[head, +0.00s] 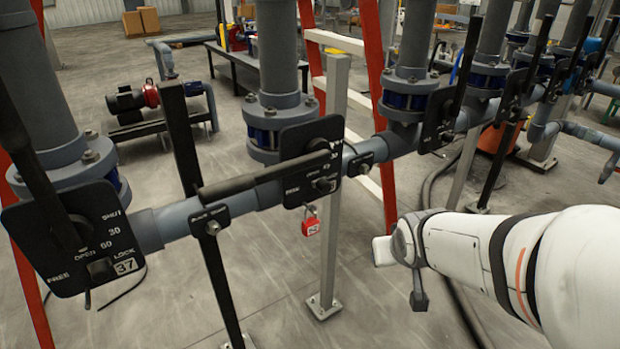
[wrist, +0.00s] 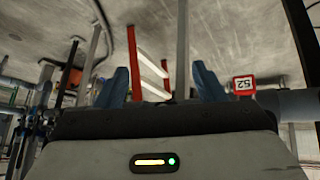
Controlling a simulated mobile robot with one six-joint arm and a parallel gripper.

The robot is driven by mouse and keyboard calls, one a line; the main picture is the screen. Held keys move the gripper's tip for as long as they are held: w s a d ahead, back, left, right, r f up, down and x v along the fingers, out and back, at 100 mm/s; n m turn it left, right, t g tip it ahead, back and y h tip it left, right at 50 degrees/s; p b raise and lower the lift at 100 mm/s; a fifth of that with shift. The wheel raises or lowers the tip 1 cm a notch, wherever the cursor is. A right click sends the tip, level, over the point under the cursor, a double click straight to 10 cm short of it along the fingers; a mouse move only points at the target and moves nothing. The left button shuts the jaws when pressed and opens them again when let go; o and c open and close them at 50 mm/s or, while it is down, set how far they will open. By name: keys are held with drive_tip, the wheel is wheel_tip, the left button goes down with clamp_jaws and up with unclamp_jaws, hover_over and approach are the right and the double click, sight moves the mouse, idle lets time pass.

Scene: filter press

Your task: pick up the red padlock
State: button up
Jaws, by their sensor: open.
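The red padlock (head: 311,226) hangs by its shackle below the black lever plate (head: 311,160) of the middle valve, in front of a grey post. It has a white number label. In the wrist view the padlock (wrist: 244,85) shows just right of the right finger, outside the jaws, with its label upside down. My gripper (wrist: 162,85) is open, its two blue fingers apart with nothing held between them. In the head view my gripper (head: 395,250) is to the right of the padlock and slightly lower, with a clear gap between. Its fingertips are hard to make out there.
A grey horizontal pipe (head: 240,205) runs behind the lever plates. A long black lever handle (head: 255,178) lies across it above the padlock. A grey post (head: 333,200) stands close behind the padlock, and a red-legged ladder (head: 374,90) stands behind. Floor below is clear.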

drive_tip(key=w+a+f+n+t+y+b, duration=0.25)
drive_tip(key=w+a+f+t, duration=0.2)
drive_tip(key=w, duration=0.35)
drive_tip(key=n+t+y+b, duration=0.2)
drive_tip(key=n+y, duration=0.1)
drive_tip(key=y, duration=0.4)
approach(313, 224)
drive_tip(key=x, duration=0.3)
drive_tip(key=f+x, duration=0.1)
drive_tip(key=x, duration=0.1)
drive_tip(key=shift+w+d, duration=0.25)
drive_tip(key=shift+w, duration=0.1)
drive_tip(key=x, duration=0.2)
drive_tip(key=p+x, duration=0.1)
drive_tip(key=x, duration=0.4)
drive_tip(key=shift+a+r, duration=0.35)
drive_tip(key=shift+a, duration=0.15)
drive_tip(key=shift+c, duration=0.3)
drive_tip(key=c, duration=1)
drive_tip(key=shift+r, duration=0.15)
drive_tip(key=shift+c, duration=0.2)
